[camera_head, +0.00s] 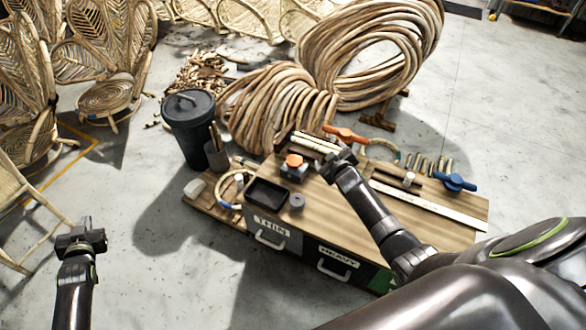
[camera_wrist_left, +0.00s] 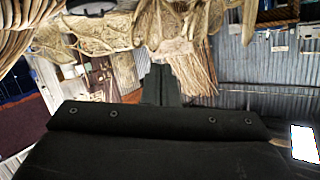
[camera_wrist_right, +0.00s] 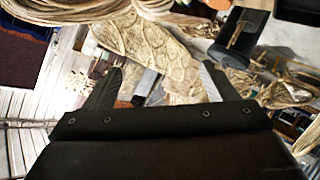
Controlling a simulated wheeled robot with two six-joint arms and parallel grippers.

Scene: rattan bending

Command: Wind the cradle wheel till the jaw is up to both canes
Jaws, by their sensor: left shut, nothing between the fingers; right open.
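Two pale canes (camera_head: 314,144) lie side by side near the back left of the wooden bench top. An orange handle (camera_head: 346,133) is just beyond them, and a blue handle (camera_head: 455,181) is at the right. A grey block with an orange knob (camera_head: 294,161) sits left of my right gripper. I cannot tell which of these is the cradle wheel; the jaw is not clearly visible. My right gripper (camera_head: 341,158) is open over the bench, close to the canes, and hides part of that area. My left gripper (camera_head: 80,236) is shut and empty, over the floor away from the bench.
A black tray (camera_head: 267,197) and a small grey cylinder (camera_head: 297,202) are at the bench's front left. A metal rule (camera_head: 430,204) lies to the right. A dark bin (camera_head: 190,125) and large cane coils (camera_head: 370,50) stand behind. Rattan chairs (camera_head: 105,95) fill the left.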

